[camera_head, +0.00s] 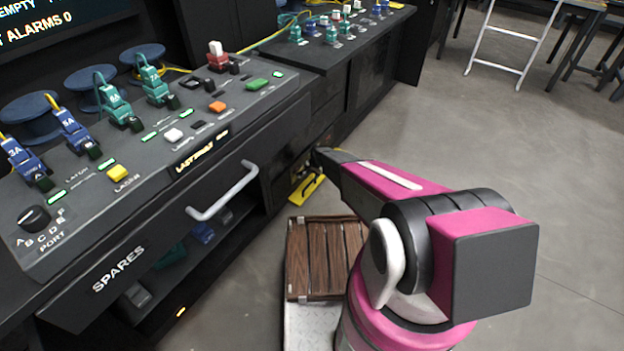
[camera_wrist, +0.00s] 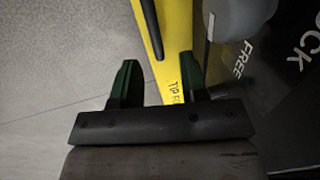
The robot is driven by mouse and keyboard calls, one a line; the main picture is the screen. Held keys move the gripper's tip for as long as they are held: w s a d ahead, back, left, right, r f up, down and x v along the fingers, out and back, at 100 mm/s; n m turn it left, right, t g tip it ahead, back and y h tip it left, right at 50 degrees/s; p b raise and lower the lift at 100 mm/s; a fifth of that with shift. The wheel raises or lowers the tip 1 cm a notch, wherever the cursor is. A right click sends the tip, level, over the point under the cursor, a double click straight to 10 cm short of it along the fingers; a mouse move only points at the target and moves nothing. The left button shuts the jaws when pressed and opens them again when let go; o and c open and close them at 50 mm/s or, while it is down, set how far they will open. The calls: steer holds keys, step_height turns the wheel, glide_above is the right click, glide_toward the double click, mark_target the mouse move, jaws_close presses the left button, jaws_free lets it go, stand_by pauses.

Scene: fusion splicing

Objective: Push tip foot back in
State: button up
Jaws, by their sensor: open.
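The tip foot is a long yellow bar (camera_head: 306,190) low at the cabinet's base in the head view, sticking out over the floor beyond the drawer. In the wrist view the yellow tip foot (camera_wrist: 176,55) runs down from the top edge, with black lettering starting "TIP F" partly cut off by my gripper. My gripper (camera_wrist: 158,78) is open and empty, its two dark green fingers on either side of the bar in the picture. Whether a finger touches the bar cannot be told. In the head view my arm reaches down toward the foot, and the fingers are not clearly visible.
Right of the foot in the wrist view are a grey rounded part (camera_wrist: 238,18) and a dark panel (camera_wrist: 290,75) lettered "FREE" and "OCK". The console's SPARES drawer has a grey handle (camera_head: 222,192). Open floor lies right.

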step_height(320, 180, up, 6)
steer(key=shift+s+d, duration=0.35)
steer(key=shift+d, duration=0.05)
steer(key=s+d+r+n, duration=0.2)
steer(key=s+d+r, duration=0.2)
steer(key=s+r, duration=0.7)
steer(key=s+d+r+n+h, duration=0.1)
steer(key=s+d+r, duration=0.3)
steer(key=s+r, duration=0.7)
steer(key=s+d+r+n+g, duration=0.1)
steer(key=s+d+r+n, duration=0.3)
steer(key=s+r, duration=0.7)
step_height(320, 180, up, 4)
steer(key=shift+s+d+r+h, duration=0.15)
steer(key=shift+s+d+h, duration=0.05)
steer(key=shift+d+h, duration=0.25)
steer(key=shift+s, duration=0.1)
